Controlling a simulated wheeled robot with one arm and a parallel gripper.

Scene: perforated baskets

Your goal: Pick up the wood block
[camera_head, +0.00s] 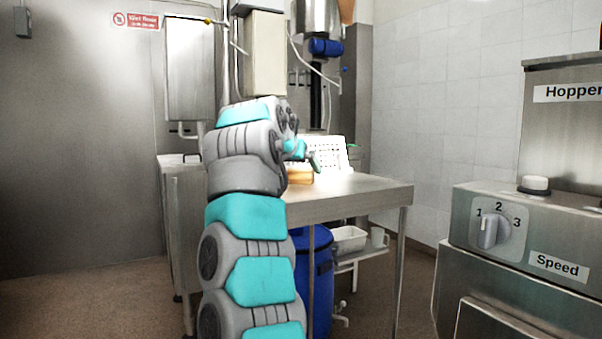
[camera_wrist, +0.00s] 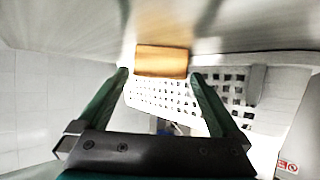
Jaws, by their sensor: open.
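The wood block (camera_wrist: 162,61) is an orange-brown block on the metal table, in the upper middle of the wrist view. In the head view the wood block (camera_head: 300,175) shows partly, beside my arm on the table. My gripper (camera_wrist: 158,78) is open in the wrist view, its two green fingers apart, with the block ahead between the fingertip lines and nothing held. In the head view my gripper (camera_head: 314,160) is above the table near the block, partly hidden by my wrist.
A white perforated basket (camera_head: 328,152) stands on the metal table (camera_head: 365,188) behind the block, and the basket shows close behind it in the wrist view (camera_wrist: 160,98). A blue bin (camera_head: 318,275) and a white tub (camera_head: 349,238) are below. A machine (camera_head: 540,235) stands at the right.

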